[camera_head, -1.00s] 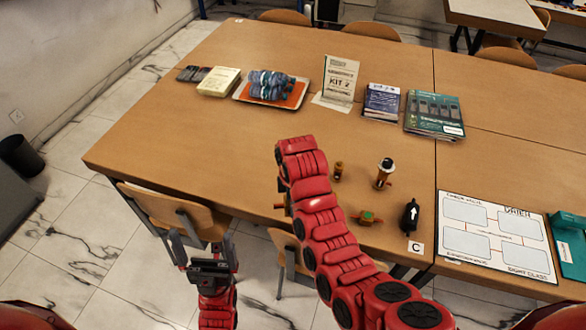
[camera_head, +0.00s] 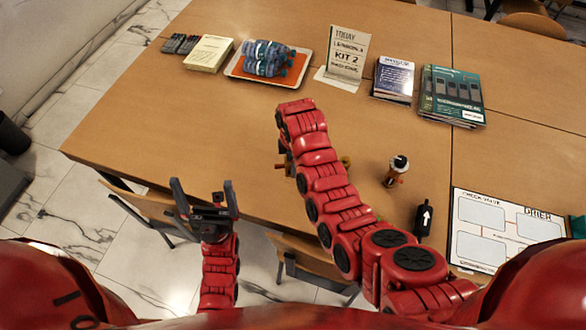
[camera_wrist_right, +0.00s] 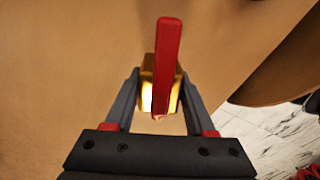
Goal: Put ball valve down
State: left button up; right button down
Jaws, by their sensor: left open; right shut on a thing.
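The ball valve (camera_wrist_right: 148,92), a brass body with a long red lever, sits between the fingers of my right gripper (camera_wrist_right: 160,82) in the right wrist view. That gripper is shut on it. In the head view my right arm hides most of the gripper, and a small brass bit (camera_head: 281,166) shows left of the arm above the table's near part. I cannot tell whether the valve touches the tabletop. My left gripper (camera_head: 204,187) is open and empty, off the table's near edge by a chair.
On the table (camera_head: 200,130) stand a brass-and-black fitting (camera_head: 397,170) and a black part with a white arrow (camera_head: 424,218). A small brass fitting (camera_head: 346,162) is partly behind my arm. A tray (camera_head: 236,73) with bottles, booklets (camera_head: 452,95) and a sign (camera_head: 345,55) are further back. The left tabletop is clear.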

jog(key=shift+w+f, duration=0.1)
jog(key=shift+f, duration=0.25)
jog(key=shift+f+p, duration=0.55)
jog(key=shift+f, duration=1.2)
jog(key=shift+f, duration=0.1)
jog(key=shift+c, duration=1.2)
grip_release()
